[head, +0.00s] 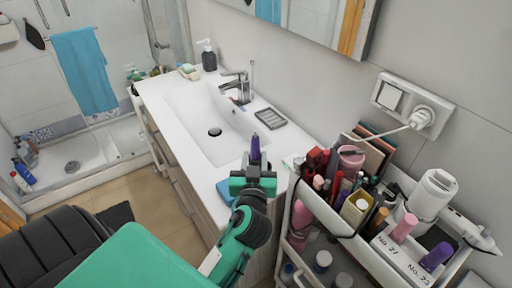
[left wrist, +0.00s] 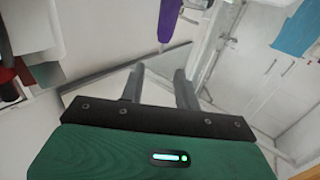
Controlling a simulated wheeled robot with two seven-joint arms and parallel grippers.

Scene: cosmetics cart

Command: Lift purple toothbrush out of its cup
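A narrow purple piece, apparently the toothbrush (head: 255,147), shows upright just past the fingertips of my left gripper (head: 254,165) in the head view. In the left wrist view the purple piece (left wrist: 169,20) enters from the top edge and ends a little beyond the fingertips. The two grey fingers (left wrist: 159,72) stand apart there, with a gap and nothing visible between them. I cannot make out its cup in either view. My right gripper is not in view.
A white washbasin counter (head: 212,183) lies beyond the gripper, with a faucet (head: 236,87) and a grey soap dish (head: 270,118). A crowded cosmetics cart (head: 345,235) stands close on the right. A wall socket (head: 412,103) with a plug is above it.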

